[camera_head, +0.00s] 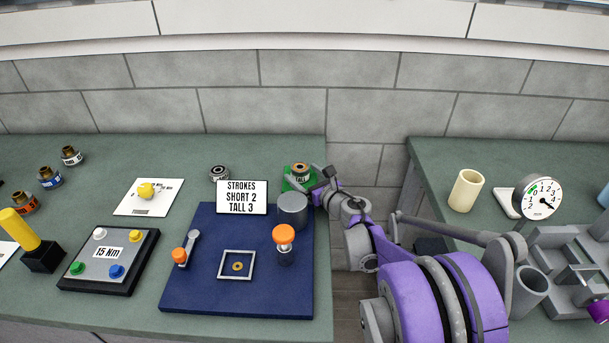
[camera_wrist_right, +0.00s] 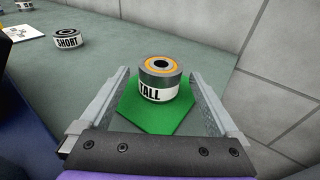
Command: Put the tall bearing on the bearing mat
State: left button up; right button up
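The tall bearing (camera_head: 300,171), a short grey cylinder with an orange ring and a white TALL label, stands upright on the green mat (camera_head: 287,185) at the back right of the left bench. In the right wrist view the bearing (camera_wrist_right: 161,82) sits on the green mat (camera_wrist_right: 152,124), with its label facing me. My right gripper (camera_head: 308,181) is open, its fingers on either side of the bearing with visible gaps. The short bearing (camera_wrist_right: 67,40), labelled SHORT, stands apart to the left; it also shows in the head view (camera_head: 219,173). My left gripper is out of view.
A sign (camera_head: 241,197) reads STROKES SHORT 2 TALL 3. A blue press board (camera_head: 190,295) with a grey cylinder (camera_head: 292,211) lies just in front of the mat. A tiled wall (camera_head: 290,110) stands behind. A gap separates the right bench (camera_head: 430,165).

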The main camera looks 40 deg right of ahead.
jog(key=shift+r, duration=0.15)
jog(key=s, duration=0.4)
jog(key=s+a+r, duration=0.1)
jog(key=s, duration=0.3)
jog(key=s+p, duration=0.1)
jog(key=s, duration=0.3)
jog(key=shift+a+r, duration=0.2)
jog(key=shift+r, duration=0.2)
jog(key=shift+f, duration=0.1)
